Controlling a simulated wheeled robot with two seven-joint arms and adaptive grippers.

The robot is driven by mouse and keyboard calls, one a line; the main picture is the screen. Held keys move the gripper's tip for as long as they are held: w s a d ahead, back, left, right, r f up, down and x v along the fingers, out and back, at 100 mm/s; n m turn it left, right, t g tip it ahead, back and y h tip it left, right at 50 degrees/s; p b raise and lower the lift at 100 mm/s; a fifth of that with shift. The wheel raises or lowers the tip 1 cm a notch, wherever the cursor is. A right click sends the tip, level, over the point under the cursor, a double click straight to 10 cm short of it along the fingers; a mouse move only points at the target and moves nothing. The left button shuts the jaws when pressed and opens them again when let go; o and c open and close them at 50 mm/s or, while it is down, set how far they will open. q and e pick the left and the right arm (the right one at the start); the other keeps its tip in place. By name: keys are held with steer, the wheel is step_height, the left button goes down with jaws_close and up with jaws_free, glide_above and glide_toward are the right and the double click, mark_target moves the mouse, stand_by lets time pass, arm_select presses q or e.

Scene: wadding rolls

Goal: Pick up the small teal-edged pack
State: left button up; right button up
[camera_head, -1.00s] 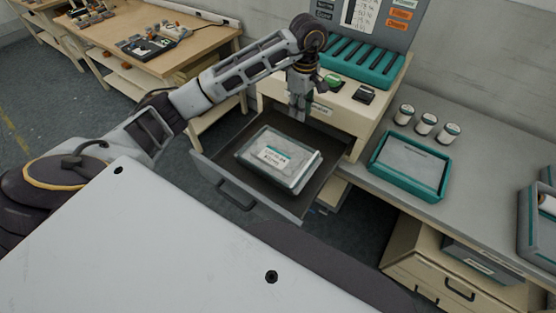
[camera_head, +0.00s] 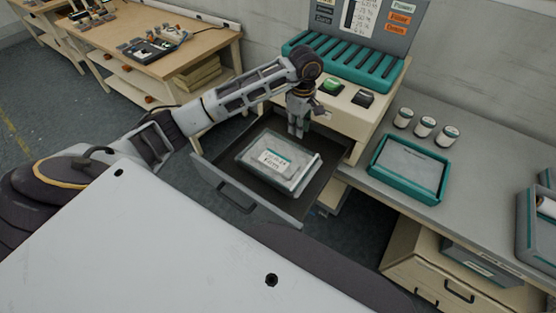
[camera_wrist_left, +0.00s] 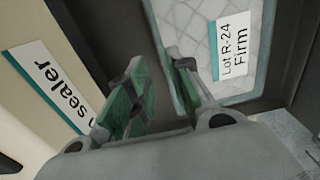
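The teal-edged pack (camera_head: 281,164) lies flat in the open drawer (camera_head: 240,186), with a white label on top. In the left wrist view the pack (camera_wrist_left: 205,40) shows a quilted pale face, a teal edge and a label reading "Lot R-24 Firm". My left gripper (camera_head: 297,131) points down over the back part of the drawer, at the pack's far edge. In the left wrist view my left gripper (camera_wrist_left: 157,82) has its green-padded fingers apart with nothing between them. Whether a finger touches the pack cannot be told. My right gripper is not in view.
The cream sealer unit (camera_head: 330,112) with a green button stands just behind the drawer. A wooden table (camera_head: 205,45) is at the back left.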

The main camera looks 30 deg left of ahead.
mark_target(297, 144)
arm_select(q)
step_height(297, 144, down, 2)
steer(key=shift+f, duration=0.25)
stand_by(0.4)
steer(key=shift+s+f+p, duration=0.15)
steer(key=shift+f+p, duration=0.25)
steer(key=shift+f, duration=1.1)
steer(key=shift+f+p, duration=0.35)
steer(key=shift+f, duration=0.7)
